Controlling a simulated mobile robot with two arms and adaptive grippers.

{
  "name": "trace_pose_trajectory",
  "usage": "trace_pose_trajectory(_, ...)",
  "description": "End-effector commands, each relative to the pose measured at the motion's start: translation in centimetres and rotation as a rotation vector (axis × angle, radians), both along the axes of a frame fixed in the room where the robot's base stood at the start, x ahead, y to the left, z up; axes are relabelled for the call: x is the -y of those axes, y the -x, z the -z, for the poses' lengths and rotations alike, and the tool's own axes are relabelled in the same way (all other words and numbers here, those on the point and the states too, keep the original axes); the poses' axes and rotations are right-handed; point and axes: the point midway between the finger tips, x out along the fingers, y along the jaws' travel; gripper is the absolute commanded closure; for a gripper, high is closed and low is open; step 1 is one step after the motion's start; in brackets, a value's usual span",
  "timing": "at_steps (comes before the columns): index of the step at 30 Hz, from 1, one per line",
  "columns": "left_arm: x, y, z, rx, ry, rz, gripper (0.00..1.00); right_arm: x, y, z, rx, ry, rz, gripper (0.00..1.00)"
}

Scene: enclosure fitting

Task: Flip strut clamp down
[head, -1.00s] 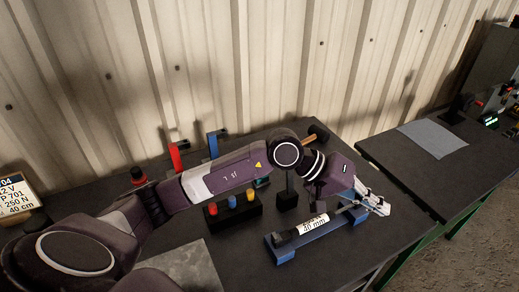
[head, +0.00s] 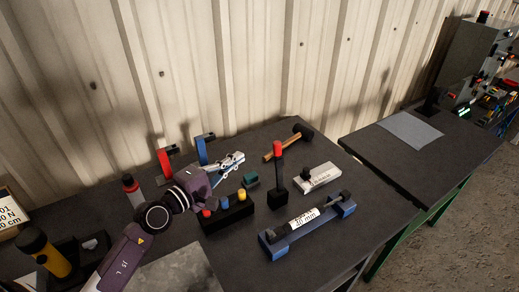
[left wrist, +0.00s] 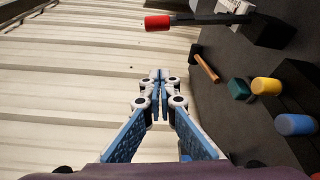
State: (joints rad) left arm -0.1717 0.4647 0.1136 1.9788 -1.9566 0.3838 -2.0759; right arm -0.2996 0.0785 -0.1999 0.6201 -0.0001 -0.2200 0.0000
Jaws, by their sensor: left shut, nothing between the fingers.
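A lever with a red grip (head: 278,149) stands upright on a black block (head: 278,198) behind the strut; it looks like the strut clamp. In the left wrist view the red grip (left wrist: 158,23) shows at the top, apart from my fingers. The labelled strut (head: 304,218) lies in a blue cradle (head: 275,254) near the front of the table. My left gripper (head: 240,158) is shut and empty, above the table to the left of the lever, close to the blue hook-shaped stand. It also shows in the left wrist view (left wrist: 159,80). My right gripper is not in view.
A black block with red, yellow and blue knobs (head: 230,218) sits under my left wrist. A green block (head: 250,180), a hammer (head: 281,149) and a grey labelled block (head: 322,177) stand around the lever. Red (head: 164,162) and blue (head: 203,151) stands are at the wall.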

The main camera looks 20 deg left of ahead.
Motion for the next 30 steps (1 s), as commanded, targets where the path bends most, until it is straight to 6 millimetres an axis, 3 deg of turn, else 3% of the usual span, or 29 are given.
trace_pose_trajectory(13, 0.2, -0.8, -0.1, 0.002, 0.002, 0.000, 1.00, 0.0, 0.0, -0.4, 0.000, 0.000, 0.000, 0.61)
trace_pose_trajectory(17, 0.8, -2.5, -0.3, 0.001, 0.003, 0.001, 1.00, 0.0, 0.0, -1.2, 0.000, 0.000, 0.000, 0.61)
trace_pose_trajectory(28, 3.3, -9.6, 0.2, 0.001, 0.004, 0.000, 1.00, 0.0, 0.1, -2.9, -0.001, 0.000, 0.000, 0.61)
trace_pose_trajectory(30, 4.2, -8.9, -0.1, -0.002, 0.004, 0.003, 1.00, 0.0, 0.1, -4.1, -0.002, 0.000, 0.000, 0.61)
